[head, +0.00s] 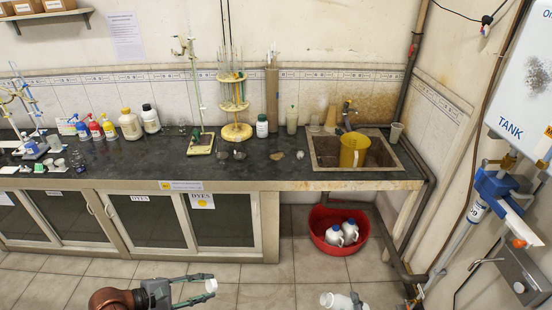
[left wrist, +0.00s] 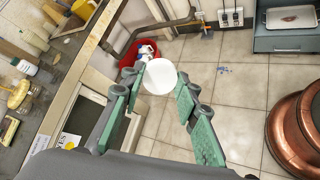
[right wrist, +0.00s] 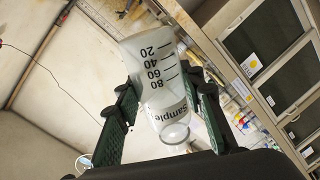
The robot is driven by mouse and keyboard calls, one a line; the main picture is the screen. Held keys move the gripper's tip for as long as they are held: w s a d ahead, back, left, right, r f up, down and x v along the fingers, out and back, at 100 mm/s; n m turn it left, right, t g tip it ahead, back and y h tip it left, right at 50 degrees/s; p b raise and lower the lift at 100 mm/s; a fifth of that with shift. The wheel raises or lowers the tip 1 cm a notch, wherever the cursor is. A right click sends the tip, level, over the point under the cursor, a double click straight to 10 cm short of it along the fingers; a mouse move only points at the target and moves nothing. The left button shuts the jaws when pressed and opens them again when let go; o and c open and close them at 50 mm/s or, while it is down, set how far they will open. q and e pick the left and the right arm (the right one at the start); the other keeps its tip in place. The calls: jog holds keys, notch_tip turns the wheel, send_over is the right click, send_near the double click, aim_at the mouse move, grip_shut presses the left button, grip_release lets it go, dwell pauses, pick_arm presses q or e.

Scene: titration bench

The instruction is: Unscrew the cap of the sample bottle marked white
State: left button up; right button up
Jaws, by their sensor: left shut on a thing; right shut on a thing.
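A small white cap (head: 211,285) is between the fingertips of my left gripper (head: 206,287), in front of the bench. In the left wrist view the cap (left wrist: 160,76) shows as a plain white disc, with the left gripper (left wrist: 161,80) shut on it. The sample bottle (right wrist: 160,68) is pale and translucent, with graduations and a "Sample" label. My right gripper (right wrist: 163,90) is shut around its body. Its neck (right wrist: 175,132) shows as a bare clear ring, with no cap on it. In the head view the bottle (head: 340,300) lies tilted at the bottom edge, well apart from the cap.
A long dark bench (head: 275,170) stands behind, with bottles, a burette stand (head: 200,145) and a pipette rack (head: 236,132). A yellow jug (head: 353,152) stands at the sink. A red basin (head: 318,236) with white jugs sits on the floor. Open floor (head: 265,275) lies between the grippers.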

dwell(0.3)
jog(key=m, duration=0.4)
jog(key=shift+d+y, duration=0.1)
jog(key=shift+y, duration=0.2)
jog(key=m+t+p, duration=0.1)
jog(key=m+p, duration=0.1)
jog(key=m, duration=0.3)
jog(key=shift+r+m+y, duration=0.1)
jog(key=shift+m+y, duration=0.2)
jog(key=shift+m, duration=0.6)
jog(key=shift+d+r+m, duration=0.2)
jog(key=shift+r+m, duration=0.15)
jog(key=shift+m, duration=0.05)
jog(key=shift+a+r+h, duration=0.25)
jog(key=shift+r+h, duration=0.2)
jog(key=shift+h, duration=0.15)
